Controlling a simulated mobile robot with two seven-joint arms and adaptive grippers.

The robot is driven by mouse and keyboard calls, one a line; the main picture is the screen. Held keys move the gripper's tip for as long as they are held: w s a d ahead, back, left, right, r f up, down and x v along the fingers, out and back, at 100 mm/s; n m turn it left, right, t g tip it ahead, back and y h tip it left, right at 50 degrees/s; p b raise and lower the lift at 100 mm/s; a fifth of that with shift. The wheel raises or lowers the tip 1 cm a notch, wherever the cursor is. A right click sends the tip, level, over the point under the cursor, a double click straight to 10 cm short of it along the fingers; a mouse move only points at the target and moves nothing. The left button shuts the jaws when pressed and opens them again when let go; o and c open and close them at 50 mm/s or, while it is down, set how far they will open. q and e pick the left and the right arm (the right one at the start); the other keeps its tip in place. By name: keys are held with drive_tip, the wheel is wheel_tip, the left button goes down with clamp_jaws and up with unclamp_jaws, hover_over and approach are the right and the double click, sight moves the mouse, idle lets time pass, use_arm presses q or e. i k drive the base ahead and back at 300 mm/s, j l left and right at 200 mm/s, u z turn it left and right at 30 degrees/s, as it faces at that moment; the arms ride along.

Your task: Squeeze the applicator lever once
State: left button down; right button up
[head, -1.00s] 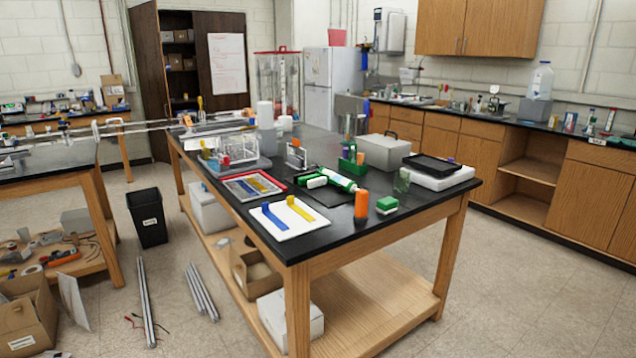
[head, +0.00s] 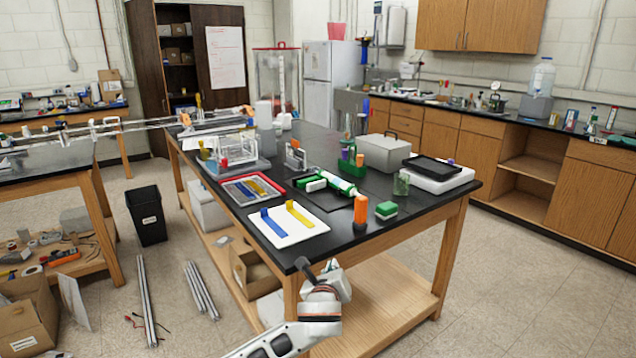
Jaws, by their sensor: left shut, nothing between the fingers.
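The applicator appears to be the green and white tube-shaped tool (head: 341,186) lying on the black-topped table, with green parts at its left end. Its lever is too small to make out. My left gripper (head: 303,265) is at the table's near corner, in front of and below the white board in the picture, well apart from the applicator. It is small and dark at the end of my white arm, shut and empty. My right gripper is not in the view.
On the black table (head: 290,262), a white board (head: 287,224) with blue and yellow strips lies near the front. A grey box (head: 384,153) and a black tray (head: 432,167) are behind.

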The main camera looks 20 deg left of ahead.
sight(321, 184)
drive_tip(key=i+j, duration=0.15)
drive_tip(key=i, duration=0.3)
drive_tip(key=i+j, duration=0.2)
drive_tip(key=i, duration=0.25)
drive_tip(key=i+j, duration=0.15)
drive_tip(key=i, duration=0.3)
